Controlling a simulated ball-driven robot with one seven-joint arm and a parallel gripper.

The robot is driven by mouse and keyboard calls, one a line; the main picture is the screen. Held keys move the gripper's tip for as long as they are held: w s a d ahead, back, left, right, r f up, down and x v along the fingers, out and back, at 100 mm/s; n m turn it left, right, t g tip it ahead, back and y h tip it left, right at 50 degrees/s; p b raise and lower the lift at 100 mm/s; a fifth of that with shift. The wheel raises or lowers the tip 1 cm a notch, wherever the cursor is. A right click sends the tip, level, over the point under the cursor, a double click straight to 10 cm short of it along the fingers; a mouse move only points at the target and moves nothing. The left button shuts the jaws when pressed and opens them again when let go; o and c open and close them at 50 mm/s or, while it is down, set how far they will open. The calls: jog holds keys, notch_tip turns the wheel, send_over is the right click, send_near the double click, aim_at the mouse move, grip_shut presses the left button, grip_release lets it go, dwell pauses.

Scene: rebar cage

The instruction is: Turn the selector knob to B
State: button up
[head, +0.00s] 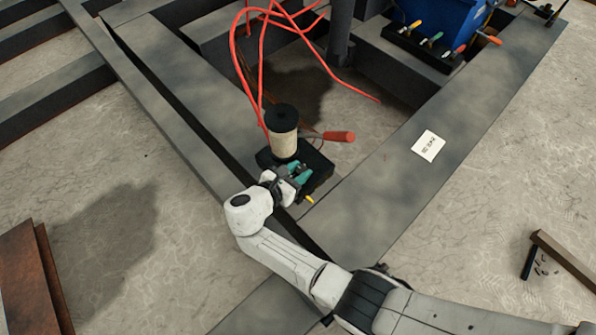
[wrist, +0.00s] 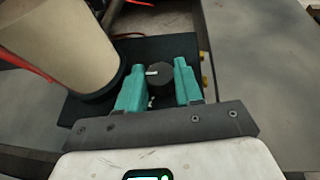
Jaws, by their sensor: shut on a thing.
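The selector knob (wrist: 159,77) is a round black knob with a short white pointer mark, seen in the wrist view between my teal fingers. It sits on a dark box (head: 318,160), which also shows in the wrist view (wrist: 78,110). My gripper (head: 298,172) is down at the box's near side, its fingers on either side of the knob and shut on it; it also shows in the wrist view (wrist: 159,72). The white mark points left in the wrist view. No letters can be read around the knob. In the head view I cannot make out the knob.
A cream cylinder with a black top (head: 284,143) stands on the box, close left of my gripper in the wrist view. A red-handled lever (head: 339,136) sticks out to the right. Red cables (head: 262,70) loop above. A white label (head: 428,146) lies on the right beam.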

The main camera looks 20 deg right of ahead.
jog(key=o, duration=1)
jog(key=shift+p+v, duration=1.65)
jog(key=shift+v, duration=3.75)
